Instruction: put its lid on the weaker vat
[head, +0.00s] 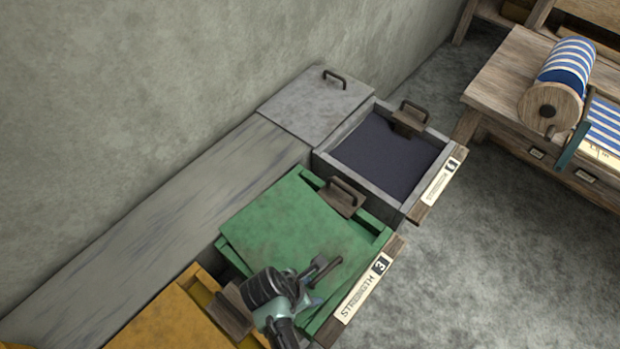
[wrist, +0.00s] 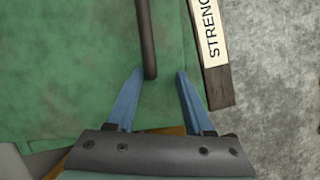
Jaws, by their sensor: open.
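The green vat (head: 383,238) has a plate reading STRENGTH 3 (head: 362,289). Its green lid (head: 285,222) lies over it, slightly askew, with part of the rim showing; the lid also fills much of the wrist view (wrist: 65,70). My gripper (head: 310,287) is open at the lid's near right part. In the wrist view the dark bar handle (wrist: 146,35) ends between my open fingertips (wrist: 155,73), which do not appear closed on it. The grey vat (head: 388,192) is uncovered, with dark liquid (head: 385,152); its plate number is too small to read surely.
A grey lid (head: 305,108) with a handle lies behind the grey vat, on the long ledge (head: 185,230) by the wall. A yellow vat lid (head: 172,322) is at lower left. A wooden loom (head: 510,75) with striped cloth stands at right. Floor between is clear.

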